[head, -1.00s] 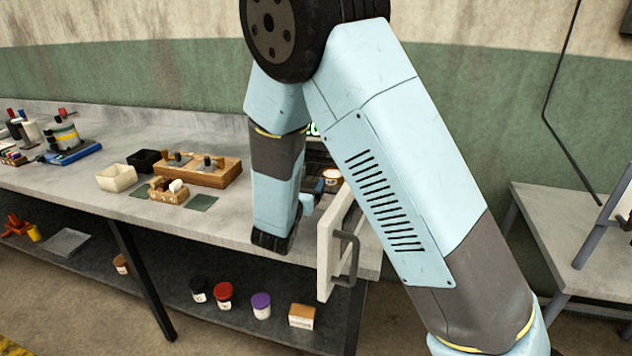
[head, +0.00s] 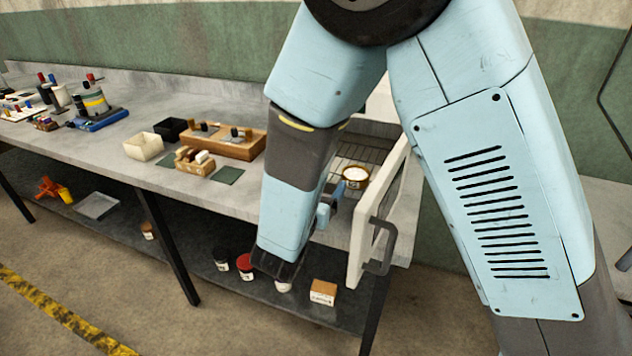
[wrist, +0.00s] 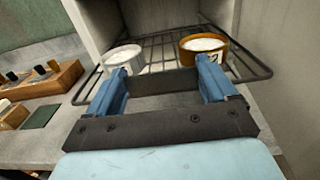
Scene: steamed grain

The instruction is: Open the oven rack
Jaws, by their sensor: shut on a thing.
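The oven (wrist: 95,25) is open and its pale interior walls show in the wrist view. Its door (head: 372,215), with a dark handle, stands swung open to the right of my forearm. The dark wire rack (head: 365,152) reaches out past the oven's mouth; it also shows in the wrist view (wrist: 254,70). The gripper is partly hidden by my arm in the head view (head: 331,203). An orange-brown bowl (wrist: 204,43) and a white bowl (wrist: 124,56) with pale contents sit on the rack.
Left of the oven on the bench are a wooden block holder (head: 225,140), a smaller wooden holder (head: 195,161), a cream bin (head: 143,147) and a black bin (head: 172,129). Jars and a small box (head: 323,292) stand on the lower shelf. Floor in front is clear.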

